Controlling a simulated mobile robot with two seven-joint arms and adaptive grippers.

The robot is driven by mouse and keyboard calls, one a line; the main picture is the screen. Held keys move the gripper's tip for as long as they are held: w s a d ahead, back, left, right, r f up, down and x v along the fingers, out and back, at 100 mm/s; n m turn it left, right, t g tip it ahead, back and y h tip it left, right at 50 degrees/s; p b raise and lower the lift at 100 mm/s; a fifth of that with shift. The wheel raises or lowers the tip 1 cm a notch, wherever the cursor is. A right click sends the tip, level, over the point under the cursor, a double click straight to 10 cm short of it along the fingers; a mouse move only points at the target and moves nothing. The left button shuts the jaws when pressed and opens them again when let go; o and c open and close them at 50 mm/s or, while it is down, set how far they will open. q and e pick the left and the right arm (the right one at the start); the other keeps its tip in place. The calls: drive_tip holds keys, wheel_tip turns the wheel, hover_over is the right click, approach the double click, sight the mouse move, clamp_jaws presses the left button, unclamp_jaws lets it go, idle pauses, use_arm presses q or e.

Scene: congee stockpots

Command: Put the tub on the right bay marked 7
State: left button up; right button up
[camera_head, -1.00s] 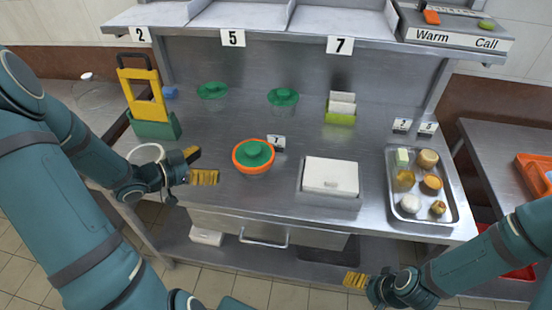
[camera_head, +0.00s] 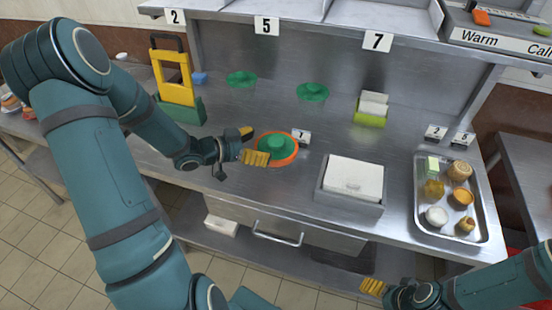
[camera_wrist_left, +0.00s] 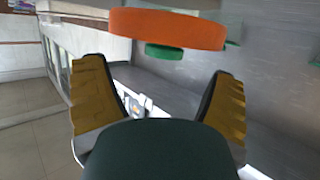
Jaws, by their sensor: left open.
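The tub (camera_head: 291,157), with an orange rim and a green knobbed lid, stands on the steel counter beside a small card marked 7 (camera_head: 301,135). My left gripper (camera_head: 255,146) is open at the tub's left side, its fingers overlapping the tub's edge in the head view. In the left wrist view the tub's orange rim (camera_wrist_left: 168,28) lies beyond the open, empty fingers (camera_wrist_left: 158,95). I cannot tell whether they touch it. The bay marked 7 (camera_head: 376,42) is on the raised shelf; only its front part shows. My right gripper (camera_head: 372,287) is low at the front; its opening is unclear.
Two green lids (camera_head: 242,79) (camera_head: 313,92) lie behind the tub. A white-lidded box (camera_head: 353,177) and a tray of food (camera_head: 419,222) stand to the right. A yellow-and-green caddy (camera_head: 180,108) stands left. Signs 2 and 5 mark neighbouring bays; a Warm/Call unit (camera_head: 500,42) sits right.

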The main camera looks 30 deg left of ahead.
sight(273, 142)
use_arm(q)
drive_tip(key=b+x, duration=0.1)
drive_tip(key=x, duration=0.4)
drive_tip(key=shift+w+a, duration=0.1)
drive_tip(key=shift+a, duration=0.1)
clamp_jaws()
